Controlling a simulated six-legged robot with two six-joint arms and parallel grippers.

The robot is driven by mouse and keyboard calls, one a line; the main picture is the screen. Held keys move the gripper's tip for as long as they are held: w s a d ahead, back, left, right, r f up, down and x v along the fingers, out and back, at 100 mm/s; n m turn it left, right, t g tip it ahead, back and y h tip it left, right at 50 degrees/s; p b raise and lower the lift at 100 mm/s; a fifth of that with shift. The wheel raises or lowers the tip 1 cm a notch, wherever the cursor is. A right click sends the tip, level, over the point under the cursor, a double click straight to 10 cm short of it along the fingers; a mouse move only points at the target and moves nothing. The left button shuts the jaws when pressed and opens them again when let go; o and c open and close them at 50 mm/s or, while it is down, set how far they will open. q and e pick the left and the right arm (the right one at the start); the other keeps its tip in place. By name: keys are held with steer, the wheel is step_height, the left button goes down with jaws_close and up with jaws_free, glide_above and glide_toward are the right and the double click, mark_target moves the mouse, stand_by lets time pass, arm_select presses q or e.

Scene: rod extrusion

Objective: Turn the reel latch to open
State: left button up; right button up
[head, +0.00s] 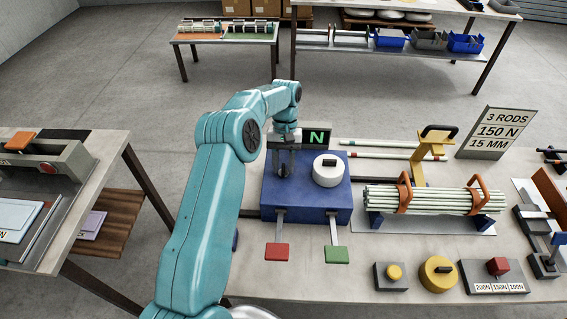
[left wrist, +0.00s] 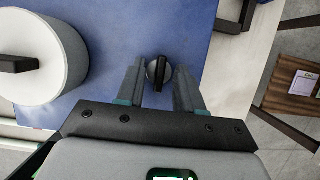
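A small round knob with a black bar (left wrist: 158,73) sits on top of the blue box (head: 336,208). It appears to be the latch, though no label names it. My left gripper (head: 284,172) points down over the left part of the box and hides the knob in the head view. In the left wrist view its two fingers (left wrist: 160,80) are open, one on each side of the knob, with gaps visible. I cannot tell the fingertips' exact height. A white drum with a black bar handle (head: 327,174) stands on the box to the right. My right gripper is not in view.
A red pad (head: 277,252) and a green pad (head: 336,254) stick out in front of the box. To the right are bundled rods (head: 430,200), yellow knobs and a sign (head: 495,132). A side table (head: 100,165) is left.

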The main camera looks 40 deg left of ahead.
arm_select(q)
steer(key=shift+r, duration=0.1)
steer(key=v, duration=0.7)
steer(key=shift+p, duration=0.3)
steer(key=shift+r, duration=0.1)
stand_by(0.4)
